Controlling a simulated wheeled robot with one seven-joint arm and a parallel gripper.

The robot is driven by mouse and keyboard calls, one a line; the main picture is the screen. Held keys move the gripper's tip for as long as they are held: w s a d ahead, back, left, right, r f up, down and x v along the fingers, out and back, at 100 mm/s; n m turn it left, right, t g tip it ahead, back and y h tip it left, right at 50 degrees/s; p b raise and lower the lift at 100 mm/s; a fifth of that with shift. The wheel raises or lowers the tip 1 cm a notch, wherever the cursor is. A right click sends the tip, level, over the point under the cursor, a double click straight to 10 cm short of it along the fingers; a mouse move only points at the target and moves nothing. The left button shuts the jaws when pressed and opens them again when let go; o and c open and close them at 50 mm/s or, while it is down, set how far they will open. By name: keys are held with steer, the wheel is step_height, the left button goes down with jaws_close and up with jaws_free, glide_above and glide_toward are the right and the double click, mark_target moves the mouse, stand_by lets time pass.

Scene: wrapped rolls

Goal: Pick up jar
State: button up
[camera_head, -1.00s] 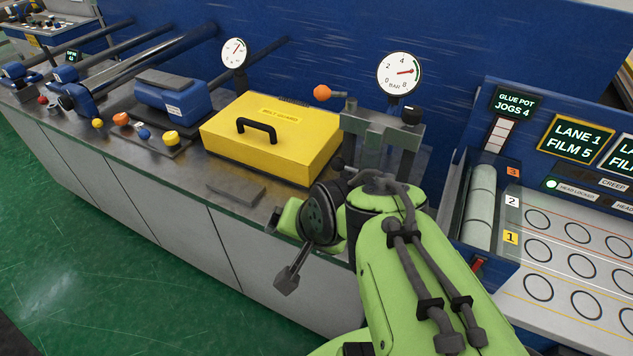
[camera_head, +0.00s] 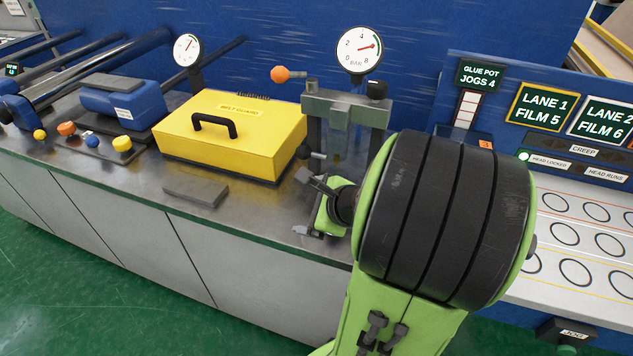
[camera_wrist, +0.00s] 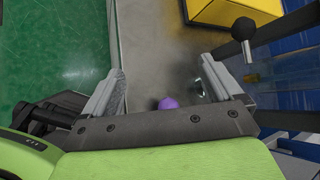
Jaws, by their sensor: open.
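My gripper (camera_head: 303,203) is open over the front part of the metal bench, with its fingers pointing left in the head view. In the wrist view the two fingers of my gripper (camera_wrist: 162,72) stand wide apart above the bench top. A small purple rounded thing (camera_wrist: 168,102) shows between them, close to the palm, which may hide part of it. A shiny, clear-looking patch lies beside the right finger; I cannot tell whether it is glass or a reflection. No jar can be clearly made out in the head view, where my arm covers part of the bench.
A yellow belt guard box (camera_head: 235,140) with a black handle stands left of a grey press frame (camera_head: 345,108) with a black-knobbed lever. A flat grey plate (camera_head: 196,194) lies near the bench's front edge. The bench (camera_head: 255,210) is bare around it. Green floor lies in front.

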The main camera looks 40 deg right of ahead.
steer(key=s+d+m+t+h+b, duration=0.1)
steer(key=d+m, duration=0.2)
steer(key=s+d+f+m+t+h+b, duration=0.1)
steer(key=s+d+m, duration=0.1)
steer(key=d+m, duration=0.2)
steer(key=s+d+m+t+h+b, duration=0.1)
steer(key=d+m, duration=0.3)
steer(key=shift+s+f+h, duration=0.3)
steer(key=shift+f+h, duration=0.05)
steer(key=shift+h, duration=0.05)
steer(key=shift+w+d+r+m+p, duration=0.1)
steer(key=shift+w+r+m+p, duration=0.05)
steer(key=shift+w+m+p, duration=0.2)
steer(key=x, duration=0.7)
steer(key=p+x, duration=0.1)
steer(key=x, duration=0.3)
steer(key=shift+w+d+f, duration=0.1)
steer(key=shift+d+f, duration=0.1)
steer(key=shift+f, duration=0.15)
steer(key=shift+c, duration=0.3)
steer(key=c, duration=1.2)
steer(key=shift+r, duration=0.15)
